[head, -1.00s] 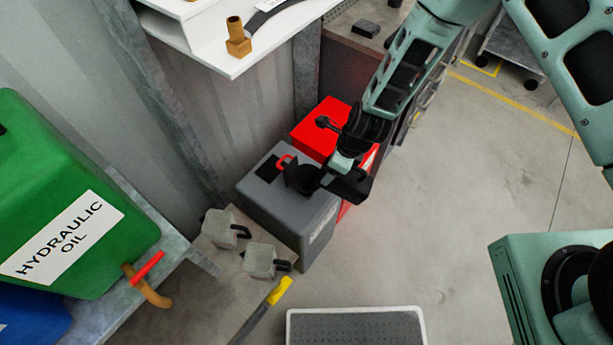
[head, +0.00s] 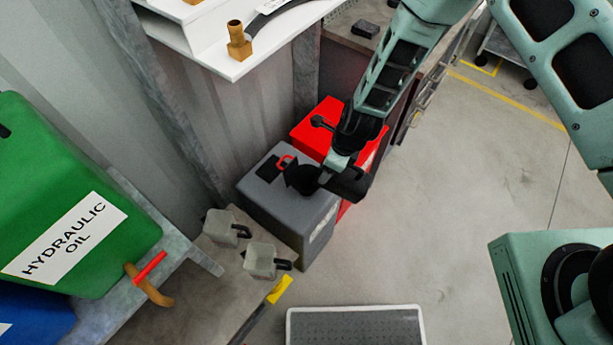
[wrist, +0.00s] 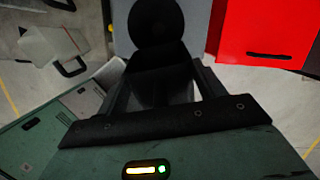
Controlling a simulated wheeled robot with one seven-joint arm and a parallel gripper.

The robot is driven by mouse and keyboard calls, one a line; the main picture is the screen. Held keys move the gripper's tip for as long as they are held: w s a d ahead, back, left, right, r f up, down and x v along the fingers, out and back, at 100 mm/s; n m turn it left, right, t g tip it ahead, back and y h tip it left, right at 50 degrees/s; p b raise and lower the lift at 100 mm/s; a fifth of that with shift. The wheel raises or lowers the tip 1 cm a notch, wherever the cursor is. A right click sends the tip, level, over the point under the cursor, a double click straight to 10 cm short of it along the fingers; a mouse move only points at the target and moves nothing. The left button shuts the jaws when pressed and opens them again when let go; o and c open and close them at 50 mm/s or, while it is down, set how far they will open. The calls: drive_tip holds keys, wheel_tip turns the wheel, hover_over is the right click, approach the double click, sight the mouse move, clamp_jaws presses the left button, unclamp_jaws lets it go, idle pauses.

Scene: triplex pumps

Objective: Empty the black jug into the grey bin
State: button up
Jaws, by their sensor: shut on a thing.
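The black jug (head: 302,179) is in my gripper (head: 330,178), just above the top of the grey bin (head: 290,205). My gripper is shut on the jug.
A red bin (head: 318,128) stands right behind the grey bin. Two pale jugs (head: 221,226) with black handles stand in front left. A green hydraulic oil tank (head: 70,190) with a tap is at left.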

drive_tip(key=shift+w+a+r+h+p, duration=0.15)
drive_tip(key=shift+w+a+h+p, duration=0.1)
drive_tip(key=shift+a+p, duration=0.25)
drive_tip(key=shift+w+a+r+h+p, duration=0.1)
drive_tip(key=shift+a+h+p, duration=0.2)
drive_tip(key=shift+p, duration=0.3)
idle(0.6)
drive_tip(key=shift+w+a+r+g+h+p, duration=0.15)
drive_tip(key=shift+a+g+h+p, duration=0.2)
drive_tip(key=shift+p, duration=0.45)
idle(0.7)
